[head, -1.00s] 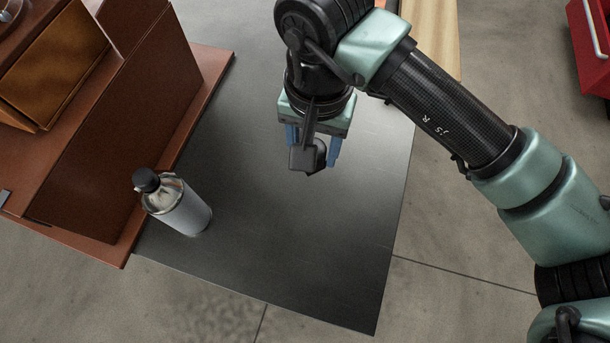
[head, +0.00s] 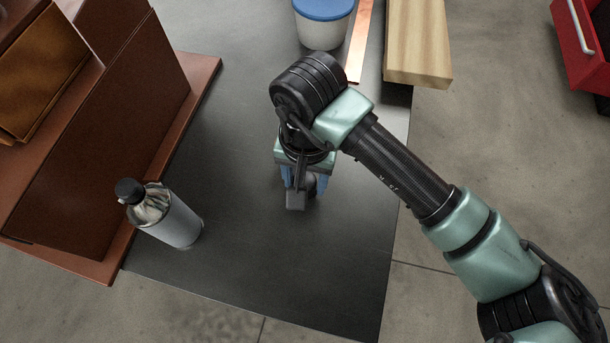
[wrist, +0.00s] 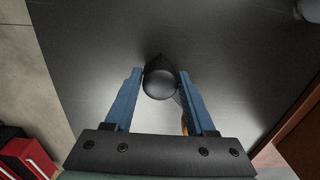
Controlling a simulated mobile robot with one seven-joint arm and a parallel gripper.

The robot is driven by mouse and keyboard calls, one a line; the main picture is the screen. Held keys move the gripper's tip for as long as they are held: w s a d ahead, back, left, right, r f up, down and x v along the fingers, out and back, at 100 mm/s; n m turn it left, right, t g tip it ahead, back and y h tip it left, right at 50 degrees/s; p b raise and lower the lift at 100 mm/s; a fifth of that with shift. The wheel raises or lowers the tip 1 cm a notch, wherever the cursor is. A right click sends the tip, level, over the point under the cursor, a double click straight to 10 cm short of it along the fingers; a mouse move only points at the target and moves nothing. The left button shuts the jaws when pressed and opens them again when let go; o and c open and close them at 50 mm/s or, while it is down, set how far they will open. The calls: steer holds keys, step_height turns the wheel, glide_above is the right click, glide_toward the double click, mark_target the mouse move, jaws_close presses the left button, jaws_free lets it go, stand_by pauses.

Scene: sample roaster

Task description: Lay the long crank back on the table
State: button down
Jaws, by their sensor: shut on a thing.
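My gripper (head: 304,188) is shut on the long crank, above the dark table (head: 250,255). In the wrist view, a rounded black part of the crank (wrist: 160,83) sits between the blue fingertips (wrist: 160,75). A small orange-brown bit shows beside the right finger, too little to identify. In the head view, my gripper and wrist hide most of the crank. Its length and the gap between it and the tabletop cannot be made out.
A grey bottle with a black cap (head: 172,222) stands at the left near the brown roaster housing (head: 120,120). A white tub with a blue lid (head: 322,25), a copper strip (head: 359,40) and a wooden block (head: 418,45) are at the back. The front tabletop is clear.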

steer(key=shift+f, duration=0.2)
steer(key=shift+c, duration=1.1)
jaws_free()
steer(key=shift+r, duration=0.1)
step_height(320, 180, up, 12)
steer(key=p, duration=0.2)
steer(key=shift+r+p, duration=0.15)
steer(key=shift+p, duration=0.2)
steer(key=shift+d, duration=0.1)
